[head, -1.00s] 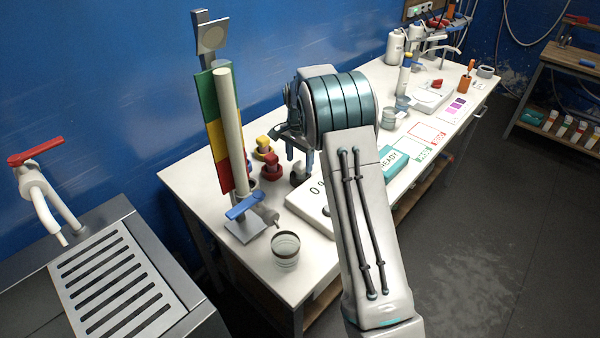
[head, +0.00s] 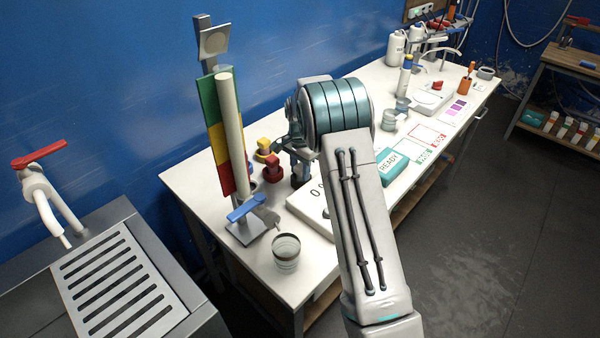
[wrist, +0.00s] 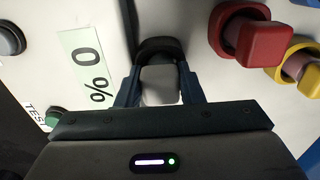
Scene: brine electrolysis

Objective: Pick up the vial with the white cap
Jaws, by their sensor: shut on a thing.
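The white-capped vial (wrist: 160,86) is at the middle of the wrist view, its pale cap between my two dark blue fingers. My gripper (wrist: 160,78) is shut on it. Beyond the cap is a round black holder (wrist: 157,45); I cannot tell whether the vial still sits in it. In the head view my gripper (head: 299,158) is low over the bench, partly hidden by my wrist, and the vial cannot be made out there.
A red-capped vial (wrist: 262,42) and a yellow-capped one (wrist: 302,70) stand close by. A meter box (head: 312,208) with a % label lies beside the gripper. A tall tube on a stand (head: 230,135) and a glass beaker (head: 286,252) are to the left.

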